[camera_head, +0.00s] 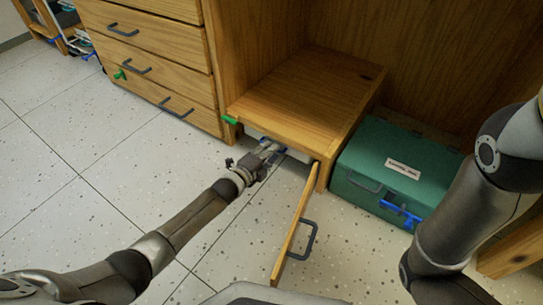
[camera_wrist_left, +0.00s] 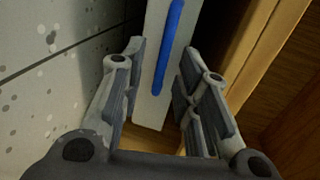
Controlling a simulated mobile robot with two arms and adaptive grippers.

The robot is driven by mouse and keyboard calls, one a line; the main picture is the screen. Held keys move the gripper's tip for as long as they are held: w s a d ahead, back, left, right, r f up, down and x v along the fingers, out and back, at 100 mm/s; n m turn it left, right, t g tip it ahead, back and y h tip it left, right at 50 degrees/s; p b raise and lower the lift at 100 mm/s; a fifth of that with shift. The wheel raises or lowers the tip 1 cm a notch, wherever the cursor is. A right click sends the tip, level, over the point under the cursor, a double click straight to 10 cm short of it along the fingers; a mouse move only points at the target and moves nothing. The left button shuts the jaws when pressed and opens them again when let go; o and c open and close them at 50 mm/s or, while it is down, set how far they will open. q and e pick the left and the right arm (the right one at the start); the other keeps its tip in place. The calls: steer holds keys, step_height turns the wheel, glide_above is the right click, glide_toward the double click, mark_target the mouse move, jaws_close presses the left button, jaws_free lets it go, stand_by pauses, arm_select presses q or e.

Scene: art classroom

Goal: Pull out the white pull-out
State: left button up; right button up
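The white pull-out (camera_wrist_left: 149,112) shows in the left wrist view as a narrow white front with a long blue handle (camera_wrist_left: 168,48). In the head view it sits low inside the small wooden cabinet (camera_head: 300,95), mostly hidden under its top and behind my gripper. My left gripper (camera_head: 272,150) is at the cabinet's opening. In the left wrist view my left gripper (camera_wrist_left: 160,75) has its fingers apart, with the blue handle between them; I see no clear contact. My right arm enters at the right of the head view, but its gripper is out of view.
The cabinet's wooden door (camera_head: 295,225) stands open toward me, just right of my left arm. Wooden drawers (camera_head: 160,55) stand at the left. The tiled floor at left is clear.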

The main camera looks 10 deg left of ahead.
arm_select(q)
steer(key=shift+w+d+f, duration=0.1)
steer(key=shift+w+d, duration=0.1)
steer(key=shift+w, duration=0.3)
jaws_close()
